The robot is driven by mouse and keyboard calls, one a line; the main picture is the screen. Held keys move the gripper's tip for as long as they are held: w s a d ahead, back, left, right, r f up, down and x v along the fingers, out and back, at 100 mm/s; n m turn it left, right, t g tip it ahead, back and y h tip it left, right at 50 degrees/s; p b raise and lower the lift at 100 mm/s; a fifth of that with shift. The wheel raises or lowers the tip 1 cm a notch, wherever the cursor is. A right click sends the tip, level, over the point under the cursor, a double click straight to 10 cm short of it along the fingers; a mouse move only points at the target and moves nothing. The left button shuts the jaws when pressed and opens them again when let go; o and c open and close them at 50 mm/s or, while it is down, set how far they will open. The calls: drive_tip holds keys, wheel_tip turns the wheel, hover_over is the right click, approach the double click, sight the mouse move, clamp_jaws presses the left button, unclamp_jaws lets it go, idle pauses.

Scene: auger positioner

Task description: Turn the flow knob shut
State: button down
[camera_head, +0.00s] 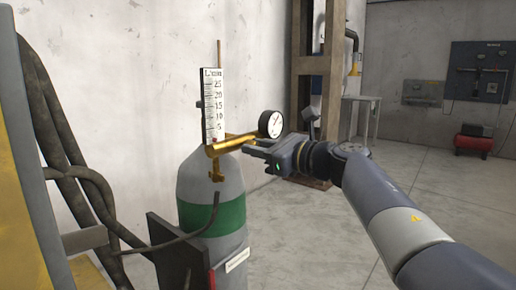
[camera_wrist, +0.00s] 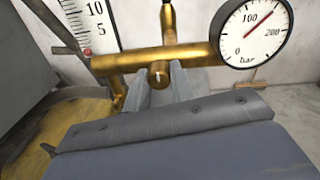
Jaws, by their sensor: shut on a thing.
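A grey gas cylinder (camera_head: 190,183) with a green band stands left of centre in the head view. A brass regulator (camera_head: 228,144) sits on top of it, and its body also fills the upper middle of the wrist view (camera_wrist: 125,63). A small round brass flow knob (camera_wrist: 159,74) with a pale mark projects from the body. My gripper (camera_head: 257,147) reaches in from the right, and its jaws are shut on the knob, just below the body in the wrist view. The white flow scale (camera_head: 212,105) stands upright, with a red float (camera_wrist: 88,52) below the 5 mark.
A round pressure gauge (camera_head: 271,124) sits close above my gripper; its red needle shows in the wrist view. A black hose (camera_head: 190,238) and thick cables (camera_head: 72,150) hang at the left. The floor (camera_head: 345,230) on the right is mostly clear.

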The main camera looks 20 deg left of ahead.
drive_tip(key=c, duration=1.2)
unclamp_jaws()
drive_tip(key=p+v, duration=0.1)
drive_tip(key=v, duration=0.9)
drive_tip(key=shift+s+d, duration=0.15)
drive_tip(key=shift+d, duration=0.25)
drive_tip(key=shift+a, duration=0.1)
drive_tip(key=x, duration=1)
drive_tip(key=shift+a+m+b, duration=0.3)
drive_tip(key=shift+a, duration=0.05)
drive_tip(key=shift+d, duration=0.1)
